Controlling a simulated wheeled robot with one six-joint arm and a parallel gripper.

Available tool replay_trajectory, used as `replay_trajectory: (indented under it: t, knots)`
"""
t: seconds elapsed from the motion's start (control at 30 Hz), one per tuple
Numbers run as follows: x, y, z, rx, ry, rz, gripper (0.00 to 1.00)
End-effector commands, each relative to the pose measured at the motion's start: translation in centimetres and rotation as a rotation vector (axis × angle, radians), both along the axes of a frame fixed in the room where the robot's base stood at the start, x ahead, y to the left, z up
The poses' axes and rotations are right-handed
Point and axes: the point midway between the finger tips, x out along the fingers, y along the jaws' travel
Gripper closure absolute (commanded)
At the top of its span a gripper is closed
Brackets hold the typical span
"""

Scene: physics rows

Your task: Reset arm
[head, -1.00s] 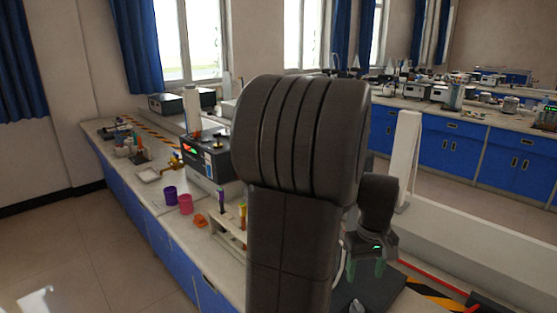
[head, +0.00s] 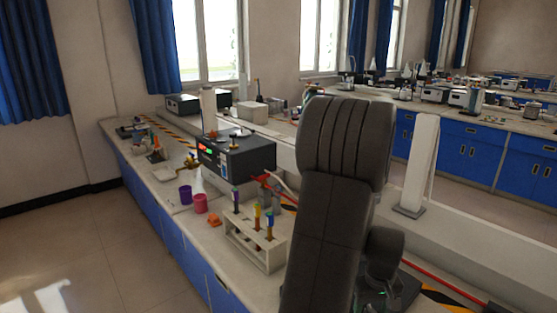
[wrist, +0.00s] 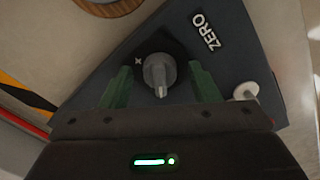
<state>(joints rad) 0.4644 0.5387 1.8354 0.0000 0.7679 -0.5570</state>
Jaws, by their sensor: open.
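My gripper (wrist: 162,76) is open in the wrist view, with its two green fingers spread apart. A grey knob (wrist: 158,74) on a dark panel (wrist: 235,65) marked "ZERO" shows between the fingers, with a gap on each side. I cannot tell how far the fingertips are from the panel. In the head view my dark arm rises in front of the bench, and the gripper end is mostly hidden low behind it.
A white rack with several tubes (head: 262,254) stands left of my arm. Nearby are a purple cup (head: 185,195), a pink cup (head: 200,204), an orange piece (head: 214,220) and a black instrument (head: 245,158). A white post (head: 421,165) stands to the right.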

Motion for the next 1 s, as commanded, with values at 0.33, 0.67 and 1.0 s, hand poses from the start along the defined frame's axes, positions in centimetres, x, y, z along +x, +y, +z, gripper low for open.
replay_trajectory:
  t: [0.33, 0.67, 1.0]
  knots:
    - [0.1, -0.1, 0.9, -0.002, -0.003, 0.003, 0.44]
    - [0.1, -0.1, 6.7, -0.003, -0.006, 0.003, 0.44]
    - [0.1, -0.1, 13.5, -0.003, -0.005, 0.003, 0.44]
